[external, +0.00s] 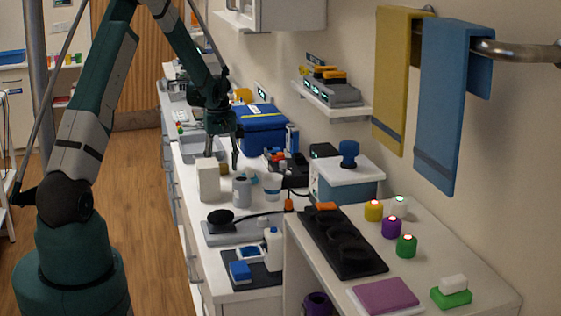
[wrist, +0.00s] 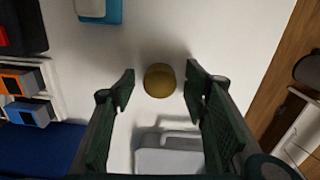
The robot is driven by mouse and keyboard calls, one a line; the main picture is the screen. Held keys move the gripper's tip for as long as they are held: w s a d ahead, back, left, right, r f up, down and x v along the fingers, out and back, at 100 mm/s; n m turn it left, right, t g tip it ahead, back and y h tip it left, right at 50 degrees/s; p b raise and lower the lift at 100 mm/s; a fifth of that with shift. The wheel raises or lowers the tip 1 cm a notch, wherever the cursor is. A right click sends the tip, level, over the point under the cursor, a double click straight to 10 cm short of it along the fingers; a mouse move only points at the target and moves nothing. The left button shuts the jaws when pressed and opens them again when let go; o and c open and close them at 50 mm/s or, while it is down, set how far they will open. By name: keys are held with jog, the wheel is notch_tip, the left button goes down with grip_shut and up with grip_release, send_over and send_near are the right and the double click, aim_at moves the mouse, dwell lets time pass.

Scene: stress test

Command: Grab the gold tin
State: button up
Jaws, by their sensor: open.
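The gold tin (wrist: 159,80) is a small round tin on the white counter. In the wrist view it lies between the two fingertips of my gripper (wrist: 160,84), with a gap on each side. In the external view the gold tin (external: 224,168) shows as a small brownish-gold shape just below my gripper (external: 222,160), which points down, partly hidden by the white carton. My gripper is open and empty. The height of the fingertips above the tin is hard to judge.
A white carton (external: 208,180) and a grey canister (external: 241,190) stand close in front of the tin. A blue case (external: 262,130) stands behind to the right. A grey sink or tray (wrist: 170,158) shows near the gripper. Bare counter surrounds the tin in the wrist view.

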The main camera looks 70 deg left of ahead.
aim_at(223, 165)
dwell(0.5)
jog(key=c, duration=0.9)
jog(key=shift+r, duration=0.15)
jog(key=shift+r, duration=4.85)
